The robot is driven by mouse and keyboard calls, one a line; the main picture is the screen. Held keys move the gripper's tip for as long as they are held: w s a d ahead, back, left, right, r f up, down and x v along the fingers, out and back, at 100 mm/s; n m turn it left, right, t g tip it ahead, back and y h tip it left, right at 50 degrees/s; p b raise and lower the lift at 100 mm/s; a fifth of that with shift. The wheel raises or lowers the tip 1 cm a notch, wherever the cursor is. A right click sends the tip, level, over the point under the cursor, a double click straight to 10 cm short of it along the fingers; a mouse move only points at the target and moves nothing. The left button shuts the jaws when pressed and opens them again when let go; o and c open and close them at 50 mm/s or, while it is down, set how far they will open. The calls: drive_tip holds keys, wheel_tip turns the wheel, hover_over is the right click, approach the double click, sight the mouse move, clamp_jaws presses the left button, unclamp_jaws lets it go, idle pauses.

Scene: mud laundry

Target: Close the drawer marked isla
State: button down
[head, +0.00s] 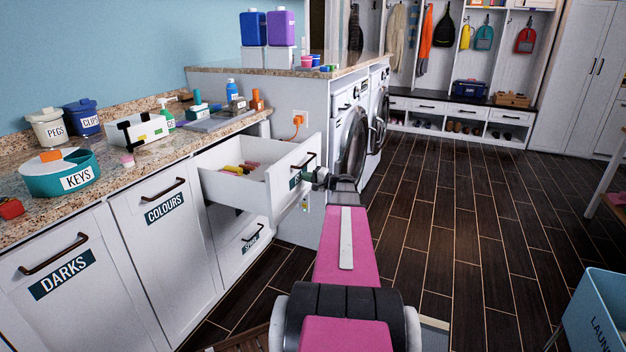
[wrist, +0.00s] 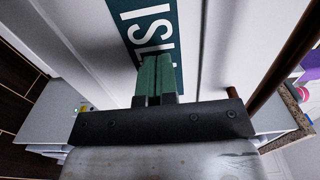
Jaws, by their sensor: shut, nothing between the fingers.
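The drawer marked isla (head: 283,190) is pulled out from the counter in the head view, with several small coloured items inside. Its dark handle (head: 304,161) is on the front, and its teal label is mostly hidden behind my gripper there. My gripper (head: 308,176) is at the outer face of this drawer front, below the handle. In the wrist view, my gripper (wrist: 157,60) is shut and empty, its green fingertips over the teal label (wrist: 146,22) reading "ISL". I cannot tell whether the tips touch the front.
A lower drawer (head: 247,249) sits beneath the open one. Cabinet doors marked Colours (head: 165,230) and Darks (head: 65,285) are to the left. A washing machine (head: 350,140) stands just behind. Dark floor (head: 460,220) is clear to the right; a blue laundry basket (head: 590,315) is at lower right.

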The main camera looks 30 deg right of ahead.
drive_tip(key=x, duration=3.4)
drive_tip(key=shift+r, duration=0.1)
drive_tip(key=shift+w+a, duration=0.1)
drive_tip(key=v, duration=1.4)
drive_tip(key=shift+s, duration=0.3)
drive_tip(key=s+a+f+n+g, duration=0.1)
drive_tip(key=s+a, duration=0.2)
drive_tip(key=s+a+f+n+g, duration=0.1)
drive_tip(key=s+a+f+g, duration=0.1)
drive_tip(key=s+a, duration=0.1)
drive_tip(key=s+a+f+n+g, duration=0.1)
drive_tip(key=s+a+f+g, duration=0.1)
drive_tip(key=a, duration=0.3)
drive_tip(key=shift+s+a+f, duration=0.15)
drive_tip(key=shift+s+f, duration=0.1)
drive_tip(key=shift+s, duration=0.4)
drive_tip(key=s+a+f+n+g+h, duration=0.3)
drive_tip(key=s+a+f+g, duration=0.2)
drive_tip(key=s+a, duration=0.5)
drive_tip(key=s+f+n+g+h, duration=0.2)
drive_tip(key=s+h, duration=0.2)
drive_tip(key=s, duration=0.6)
drive_tip(key=s+d+f+n+g+h, duration=0.1)
drive_tip(key=s+h, duration=0.3)
drive_tip(key=s, duration=0.7)
drive_tip(key=shift+s+f+n+g, duration=0.2)
drive_tip(key=shift+f+n+g, duration=0.15)
drive_tip(key=shift+n+g, duration=0.3)
